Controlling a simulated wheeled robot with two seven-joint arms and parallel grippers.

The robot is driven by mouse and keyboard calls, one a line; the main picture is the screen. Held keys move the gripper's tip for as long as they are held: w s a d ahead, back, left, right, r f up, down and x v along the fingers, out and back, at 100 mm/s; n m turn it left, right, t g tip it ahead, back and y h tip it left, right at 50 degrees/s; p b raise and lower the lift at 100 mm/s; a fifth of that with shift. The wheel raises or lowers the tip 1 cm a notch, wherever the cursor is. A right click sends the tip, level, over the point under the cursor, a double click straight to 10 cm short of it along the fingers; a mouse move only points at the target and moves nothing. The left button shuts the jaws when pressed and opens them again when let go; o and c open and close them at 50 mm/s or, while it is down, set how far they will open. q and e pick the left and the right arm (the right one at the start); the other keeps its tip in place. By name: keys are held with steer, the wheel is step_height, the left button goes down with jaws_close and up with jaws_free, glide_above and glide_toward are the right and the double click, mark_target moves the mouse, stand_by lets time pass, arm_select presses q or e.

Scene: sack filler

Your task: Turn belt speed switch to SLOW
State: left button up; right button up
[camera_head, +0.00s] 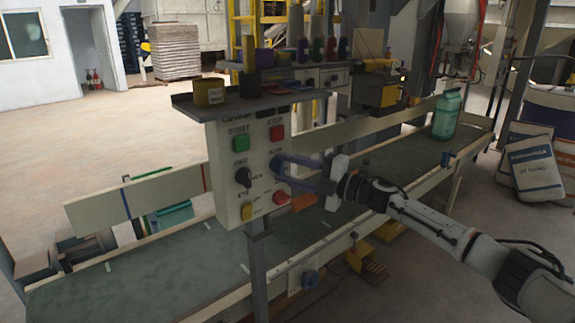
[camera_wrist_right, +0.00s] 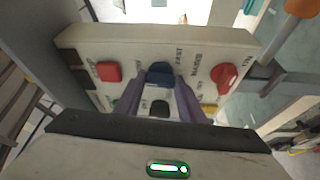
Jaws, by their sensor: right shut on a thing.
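In the right wrist view the fingers (camera_wrist_right: 161,88) are shut on a dark blue knob (camera_wrist_right: 160,68). In the head view the fingers largely cover this knob. A black knob (camera_head: 243,177) sits to its left, apart from the fingers; it also shows in the wrist view (camera_wrist_right: 160,108). The small labels are hard to read. My left gripper is not in view.
A green button (camera_head: 240,142) and a red button (camera_head: 277,133) sit above the knobs. A red control (camera_head: 281,197) and a yellow one (camera_head: 246,211) sit below. A shelf (camera_head: 235,104) with small items overhangs the panel. A green bottle (camera_head: 447,115) stands on the belt (camera_head: 130,275).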

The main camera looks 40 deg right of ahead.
steer(key=shift+n+g+p, duration=0.3)
steer(key=shift+n, duration=0.3)
steer(key=o, duration=1)
steer(key=shift+o, duration=0.2)
steer(key=b+v, duration=0.2)
steer(key=v, duration=0.8)
steer(key=shift+s, duration=0.15)
steer(key=shift+r, duration=0.1)
